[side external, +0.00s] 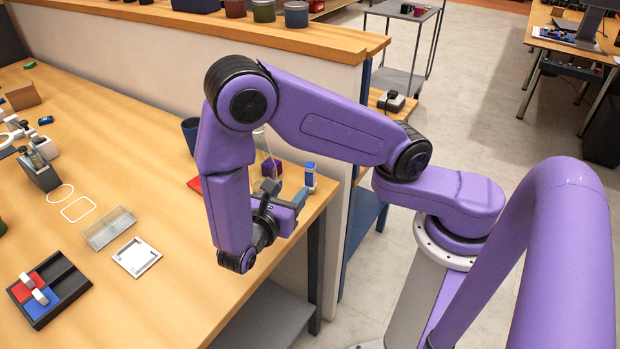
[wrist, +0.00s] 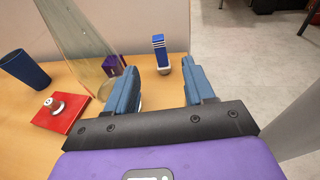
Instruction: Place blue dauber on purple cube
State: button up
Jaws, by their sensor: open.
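The blue dauber (wrist: 158,45), blue with white stripes and a pale round foot, stands upright near the table's far edge in the wrist view. It also shows in the side external view (side external: 309,173), just beyond my gripper. The purple cube (wrist: 113,65) sits to its left, partly behind a clear glass flask; in the side external view the cube (side external: 272,166) is partly hidden. My gripper (wrist: 161,72) is open and empty, its blue fingers pointing toward the dauber, which appears between them but farther off. My gripper (side external: 287,196) is over the table's right end in the side external view.
The tall clear flask (wrist: 80,50) stands close left of my fingers. A low wall (wrist: 215,30) rises behind; the table's right edge is close.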

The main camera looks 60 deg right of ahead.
aim_at(308, 167)
jog(key=x, duration=0.8)
jog(key=shift+x, duration=2.85)
jog(key=shift+w+a, duration=0.1)
jog(key=shift+w, duration=0.1)
grip_shut()
